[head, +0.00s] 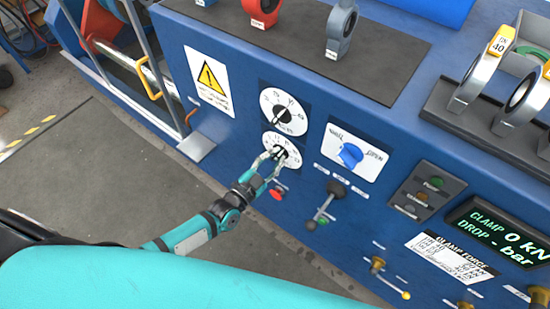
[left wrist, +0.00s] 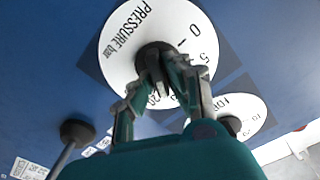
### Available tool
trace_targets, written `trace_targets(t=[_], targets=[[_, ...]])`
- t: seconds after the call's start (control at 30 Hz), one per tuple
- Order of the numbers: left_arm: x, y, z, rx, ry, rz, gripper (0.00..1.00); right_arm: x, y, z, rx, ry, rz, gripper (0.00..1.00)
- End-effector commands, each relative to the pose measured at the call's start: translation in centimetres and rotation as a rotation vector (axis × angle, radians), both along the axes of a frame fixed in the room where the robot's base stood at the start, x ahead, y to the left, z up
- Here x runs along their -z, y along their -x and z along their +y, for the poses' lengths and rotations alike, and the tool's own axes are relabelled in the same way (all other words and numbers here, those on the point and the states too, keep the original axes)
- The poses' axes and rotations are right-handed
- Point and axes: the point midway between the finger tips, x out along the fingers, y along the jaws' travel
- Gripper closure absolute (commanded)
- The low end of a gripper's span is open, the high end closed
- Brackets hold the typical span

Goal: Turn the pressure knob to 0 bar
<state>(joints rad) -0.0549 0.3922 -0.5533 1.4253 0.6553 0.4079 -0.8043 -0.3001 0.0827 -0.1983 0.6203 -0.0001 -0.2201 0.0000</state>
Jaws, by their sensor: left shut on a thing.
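The pressure dial (head: 293,160) is the lower of two round white dials on the blue panel. In the left wrist view the white disc (left wrist: 190,25) reads "PRESSURE bar", with 0 and 5 to the upper right of the knob. The black pressure knob (left wrist: 150,50) is at its centre. My left gripper (head: 273,157) reaches it from the lower left. In the left wrist view its fingers (left wrist: 162,72) are shut on the knob. The fingers cover part of the knob and scale, so I cannot tell which value it points to. My right gripper is not in view.
A second dial (head: 283,97) with a black knob sits just above. A blue selector (head: 350,155), a black lever (head: 336,188) and a red button (head: 276,194) are nearby. Push buttons (head: 435,183) and a lit display (head: 505,232) are at the right. Open floor (head: 90,180) lies left.

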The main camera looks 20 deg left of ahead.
Motion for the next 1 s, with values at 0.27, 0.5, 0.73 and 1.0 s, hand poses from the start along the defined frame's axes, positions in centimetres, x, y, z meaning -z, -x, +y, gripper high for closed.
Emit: trace_targets(t=[0.27, 0.5, 0.73, 1.0], targets=[[0.1, 0.0, 0.1, 0.000, 0.246, 0.092, 1.00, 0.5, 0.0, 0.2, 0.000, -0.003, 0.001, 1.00], [0.2, 0.0, 0.2, 0.000, 0.462, 0.172, 1.00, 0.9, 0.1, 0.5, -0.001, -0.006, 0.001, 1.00], [0.2, 0.0, 0.4, 0.000, 0.668, 0.245, 1.00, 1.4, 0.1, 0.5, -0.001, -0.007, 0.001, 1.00], [0.3, -0.1, 0.5, 0.000, 0.908, 0.333, 1.00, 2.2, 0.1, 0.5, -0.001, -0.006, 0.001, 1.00]])
